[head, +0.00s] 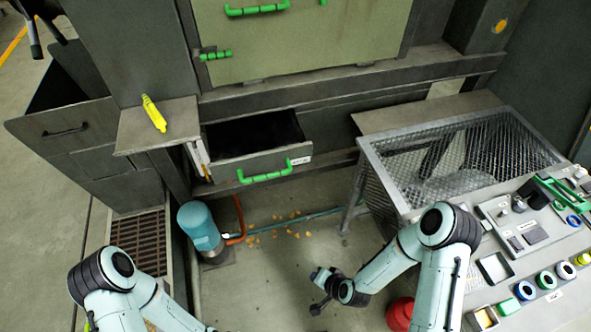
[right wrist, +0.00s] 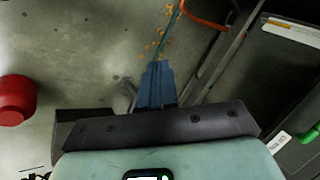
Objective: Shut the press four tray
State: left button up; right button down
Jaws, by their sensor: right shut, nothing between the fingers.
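The press tray (head: 252,165) is a grey drawer under the press. It stands pulled out, with its dark inside showing. A green handle (head: 275,172) and a small white label, too small to read, are on its front. In the right wrist view the tray front (right wrist: 285,75) is at the right, with part of the green handle (right wrist: 308,136) at the edge. My right gripper (head: 318,307) is shut and empty, low in front of the tray and to its right, apart from it. It also shows in the right wrist view (right wrist: 158,68). My left gripper is out of view.
A teal cylinder (head: 200,228) stands on the floor left of the tray, beside an orange pipe. A mesh cage (head: 460,150) and control panel (head: 540,235) are at the right. A red object (head: 400,314) is near my right arm. A yellow tool (head: 154,113) lies on a ledge.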

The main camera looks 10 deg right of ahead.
jog(key=w+d+r+m+t+b, duration=0.2)
jog(key=w+r+m+t+b, duration=0.4)
jog(key=w, duration=0.8)
jog(key=m+t+h, duration=0.2)
jog(key=t, duration=0.4)
send_near(305, 157)
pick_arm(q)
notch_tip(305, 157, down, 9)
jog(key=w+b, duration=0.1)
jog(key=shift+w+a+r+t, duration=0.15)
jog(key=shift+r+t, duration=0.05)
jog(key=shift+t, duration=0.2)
pick_arm(e)
jog(key=w, duration=0.6)
jog(key=shift+w+a, duration=0.2)
jog(key=shift+w, duration=0.2)
